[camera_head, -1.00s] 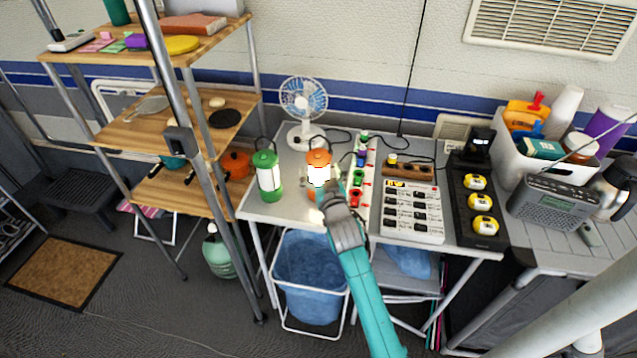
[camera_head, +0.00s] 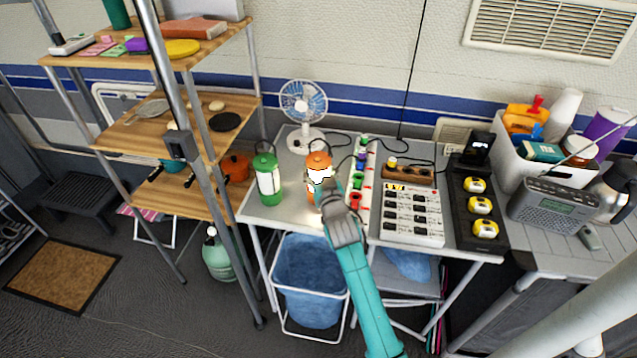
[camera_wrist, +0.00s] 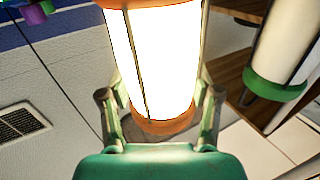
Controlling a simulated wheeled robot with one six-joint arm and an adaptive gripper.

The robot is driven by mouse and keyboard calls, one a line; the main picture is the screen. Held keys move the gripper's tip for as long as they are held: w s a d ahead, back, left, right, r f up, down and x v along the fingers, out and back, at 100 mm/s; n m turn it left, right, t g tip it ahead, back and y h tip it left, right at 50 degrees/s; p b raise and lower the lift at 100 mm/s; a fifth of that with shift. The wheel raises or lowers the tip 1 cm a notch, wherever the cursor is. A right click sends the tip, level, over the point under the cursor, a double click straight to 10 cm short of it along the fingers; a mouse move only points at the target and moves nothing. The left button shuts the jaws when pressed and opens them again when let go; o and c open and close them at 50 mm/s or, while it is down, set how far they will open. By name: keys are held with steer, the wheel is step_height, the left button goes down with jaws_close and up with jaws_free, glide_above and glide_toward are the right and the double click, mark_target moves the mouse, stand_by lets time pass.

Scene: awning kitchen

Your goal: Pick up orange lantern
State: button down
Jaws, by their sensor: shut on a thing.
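The orange lantern (camera_head: 318,160) stands upright near the front left of the grey table in the head view, its body glowing white. My gripper (camera_head: 325,188) reaches it from the front and is shut on its body, hiding part of it. In the wrist view the lit lantern (camera_wrist: 158,62) fills the middle between the two fingers of my gripper (camera_wrist: 158,105), one on each side. I cannot tell whether its base is off the table. A similar green lantern (camera_head: 268,180) stands just left of it and shows in the wrist view (camera_wrist: 275,85).
A white fan (camera_head: 304,105) stands behind the lanterns. A strip with coloured items (camera_head: 359,180), a white charger panel (camera_head: 413,213) and a black tray (camera_head: 476,228) lie to the right. A wooden shelf unit (camera_head: 205,205) is at the left, and a blue bin (camera_head: 308,285) is below.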

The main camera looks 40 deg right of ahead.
steer(key=shift+r, duration=0.1)
step_height(320, 180, up, 10)
steer(key=shift+f, duration=0.1)
stand_by(0.3)
stand_by(0.6)
